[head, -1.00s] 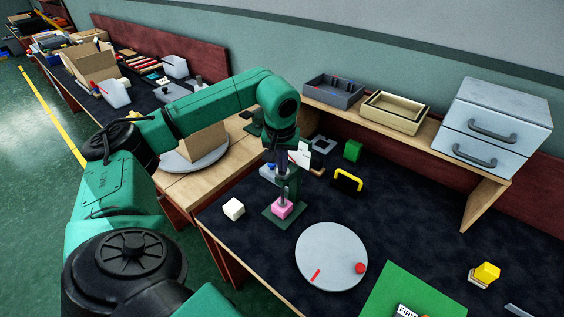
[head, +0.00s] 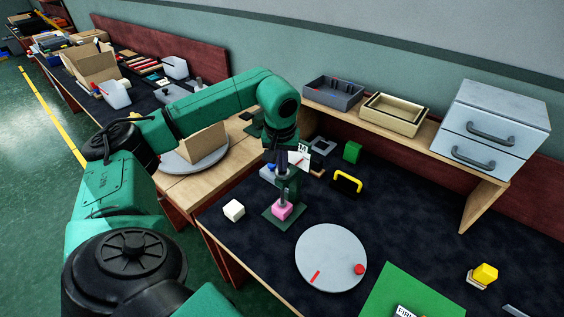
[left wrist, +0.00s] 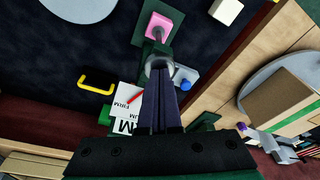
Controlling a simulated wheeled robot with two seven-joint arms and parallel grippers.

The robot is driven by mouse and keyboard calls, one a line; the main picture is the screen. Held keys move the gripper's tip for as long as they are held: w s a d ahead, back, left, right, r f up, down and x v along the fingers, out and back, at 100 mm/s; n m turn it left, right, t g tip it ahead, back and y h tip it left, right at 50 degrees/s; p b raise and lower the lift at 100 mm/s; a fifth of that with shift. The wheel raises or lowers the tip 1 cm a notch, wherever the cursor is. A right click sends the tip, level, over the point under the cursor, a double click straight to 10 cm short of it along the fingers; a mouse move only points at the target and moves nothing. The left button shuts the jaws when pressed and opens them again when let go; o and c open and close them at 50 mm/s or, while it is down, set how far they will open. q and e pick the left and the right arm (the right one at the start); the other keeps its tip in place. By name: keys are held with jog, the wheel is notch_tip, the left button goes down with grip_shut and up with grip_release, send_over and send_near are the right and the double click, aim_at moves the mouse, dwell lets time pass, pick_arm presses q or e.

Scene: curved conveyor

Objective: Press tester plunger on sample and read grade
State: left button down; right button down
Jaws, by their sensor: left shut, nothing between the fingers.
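The tester (head: 270,213) is a dark green stand on the near table. A pink sample block (head: 282,211) sits on its base under the grey plunger; both show in the left wrist view, the block (left wrist: 158,27) beyond the plunger's round top (left wrist: 160,64). My left gripper (head: 283,170) points down over the plunger, shut and empty, its fingertips at or just above the plunger top; contact is unclear. Beside it a white dial (left wrist: 132,97) has a red needle and the word FIRM. A large dark M shows on a white patch beside it. My right gripper is out of view.
A white cube (head: 234,210) stands left of the tester, a grey disc (head: 330,262) in front. A yellow handle (head: 347,181) and green cube (head: 352,152) lie behind right. A green mat (head: 420,293) lies at front right. Dark tabletop between them is clear.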

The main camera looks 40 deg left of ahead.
pick_arm(q)
notch_tip(320, 180, up, 8)
jog(key=p, duration=0.5)
jog(key=shift+p, duration=0.4)
jog(key=shift+f, duration=0.1)
